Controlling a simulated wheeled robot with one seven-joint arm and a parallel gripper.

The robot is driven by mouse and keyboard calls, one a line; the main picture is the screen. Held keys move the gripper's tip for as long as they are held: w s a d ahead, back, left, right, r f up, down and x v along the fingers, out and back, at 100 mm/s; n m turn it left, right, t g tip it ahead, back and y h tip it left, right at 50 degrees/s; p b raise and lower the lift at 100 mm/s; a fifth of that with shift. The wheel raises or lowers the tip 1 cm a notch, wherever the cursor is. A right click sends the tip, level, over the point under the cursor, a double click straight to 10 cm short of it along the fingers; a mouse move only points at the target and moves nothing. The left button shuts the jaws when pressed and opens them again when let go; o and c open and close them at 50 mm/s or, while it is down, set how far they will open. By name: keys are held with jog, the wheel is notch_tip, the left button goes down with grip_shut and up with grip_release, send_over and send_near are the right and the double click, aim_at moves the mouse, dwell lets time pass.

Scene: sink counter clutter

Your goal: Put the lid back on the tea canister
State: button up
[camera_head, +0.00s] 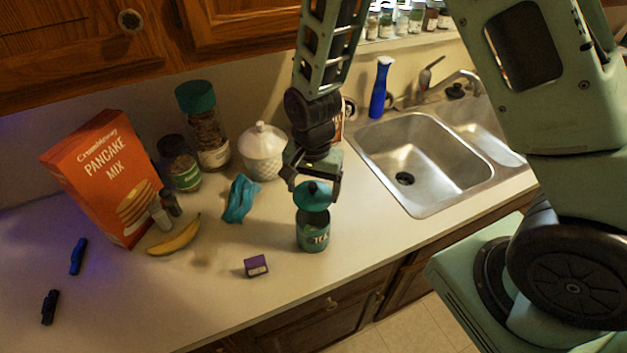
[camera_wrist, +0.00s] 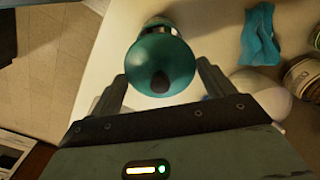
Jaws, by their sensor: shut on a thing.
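The tea canister (camera_head: 313,236) is a teal-green tin marked TEA, standing upright near the counter's front edge in the head view. The teal lid (camera_head: 313,195) has a dark knob and is just above the canister's mouth, slightly tilted. My gripper (camera_head: 314,186) is shut on the lid from above. In the wrist view the lid (camera_wrist: 160,62) sits between my fingers (camera_wrist: 162,88) and hides most of the canister, with only a small part showing beyond it. I cannot tell whether the lid's rim touches the canister.
A purple box (camera_head: 256,266) lies left of the canister on the counter. A teal cloth (camera_head: 240,199) and a white lidded jar (camera_head: 263,151) stand behind left. A banana (camera_head: 175,236) and pancake mix box (camera_head: 103,178) are farther left. The sink (camera_head: 411,165) is at right.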

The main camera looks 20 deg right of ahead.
jog(key=shift+f+b, duration=2.45)
jog(key=shift+f, duration=0.8)
jog(key=shift+f, duration=0.1)
jog(key=o, duration=0.9)
jog(key=shift+r+p, duration=2.9)
jog(key=shift+r, duration=0.65)
